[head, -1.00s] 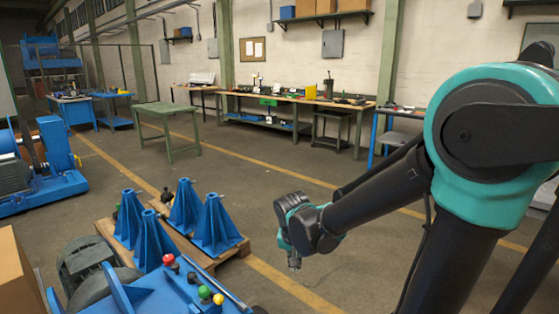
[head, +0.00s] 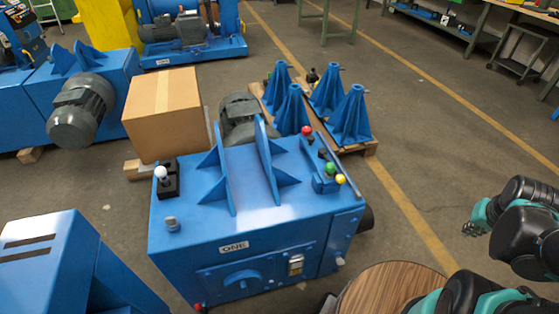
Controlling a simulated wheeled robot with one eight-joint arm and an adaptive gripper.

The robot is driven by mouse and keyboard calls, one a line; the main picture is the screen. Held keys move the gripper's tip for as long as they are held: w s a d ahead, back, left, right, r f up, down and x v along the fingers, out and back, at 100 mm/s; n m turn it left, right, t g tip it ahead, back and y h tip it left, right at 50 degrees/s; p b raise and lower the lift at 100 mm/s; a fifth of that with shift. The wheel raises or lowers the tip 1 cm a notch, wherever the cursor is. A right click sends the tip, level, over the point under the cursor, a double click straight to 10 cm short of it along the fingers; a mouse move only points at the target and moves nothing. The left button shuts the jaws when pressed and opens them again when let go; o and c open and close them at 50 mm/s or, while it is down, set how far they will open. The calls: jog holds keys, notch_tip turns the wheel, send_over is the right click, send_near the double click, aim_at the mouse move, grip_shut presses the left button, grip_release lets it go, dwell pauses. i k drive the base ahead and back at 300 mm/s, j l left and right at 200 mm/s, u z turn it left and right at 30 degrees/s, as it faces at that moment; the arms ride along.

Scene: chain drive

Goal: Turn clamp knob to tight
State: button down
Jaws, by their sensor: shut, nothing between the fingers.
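A blue machine labelled ONE (head: 182,243) stands in the middle of the head view. Its front face carries a round blue knob (head: 242,279). Its top has a white-balled lever (head: 161,174) in a black slot at left, a grey knob (head: 171,223) at the front left, and red (head: 306,131), green (head: 330,168) and yellow (head: 340,179) balls at right. I cannot tell which of these is the clamp knob or how any is set. My gripper (head: 471,230) is at the right, shut and empty, well apart from the machine over the floor.
A cardboard box (head: 165,120) and a grey motor (head: 240,117) are behind the machine. Blue stands (head: 349,117) sit on a pallet at the back right. A round wooden top (head: 385,293) is at front right. Open floor (head: 440,175) lies right of the machine.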

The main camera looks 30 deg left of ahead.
aim_at(306, 131)
jog(key=u, duration=1.8)
